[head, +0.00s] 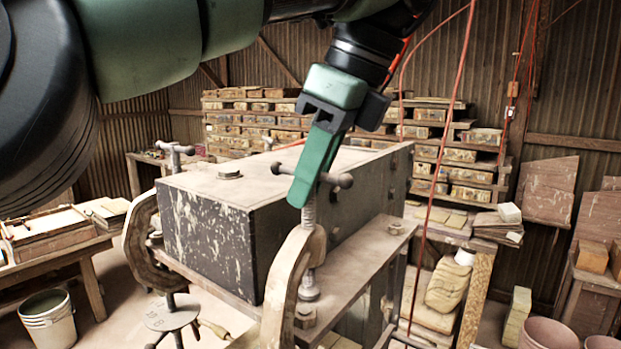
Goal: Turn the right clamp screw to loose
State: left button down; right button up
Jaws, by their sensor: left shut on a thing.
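The right clamp (285,283) is a worn C-shaped clamp at the front corner of the dark, scuffed press block (215,232). Its screw (309,240) stands upright, with a foot low over the ledge. The screw's crossbar handle (343,181) runs roughly left to right, with round ends showing on both sides of my gripper. My left gripper (305,188) reaches down from above with green fingers and is shut on the handle of the right clamp screw. The fingers hide the middle of the handle and the screw's top. My right gripper is out of view.
A left clamp (138,245) with its own screw handle (175,150) stands at the block's left side. A red cord (433,165) hangs right of my gripper. Shelves of tile stacks (440,148) stand behind. A bucket (47,318) is at lower left.

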pick_arm(q)
jog(key=shift+f, duration=0.2)
jog(key=c, duration=1.5)
grip_release()
jog(key=shift+o, duration=0.7)
jog(key=shift+r, duration=0.1)
jog(key=shift+m, duration=0.3)
